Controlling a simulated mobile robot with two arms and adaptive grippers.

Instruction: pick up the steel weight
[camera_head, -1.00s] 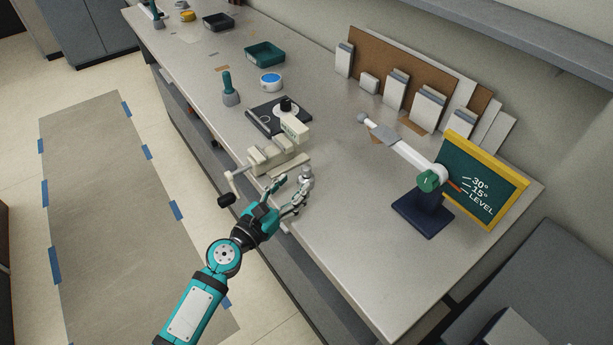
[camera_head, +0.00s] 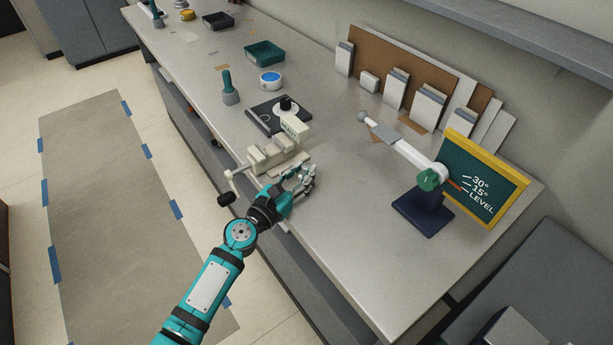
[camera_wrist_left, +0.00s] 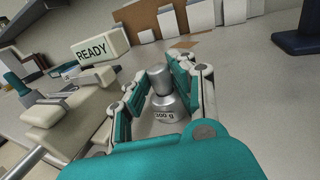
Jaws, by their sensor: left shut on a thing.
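In the head view the fingers mostly hide the weight. I cannot tell whether its base touches the bench top. My right gripper is not in view.
The pale vise (camera_head: 273,153) stands close on the left, with a "READY" block (camera_wrist_left: 101,47) behind it. A lever on a dark blue stand (camera_head: 424,214) with an angle board (camera_head: 484,178) is at the right. The bench (camera_head: 345,240) is clear between.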

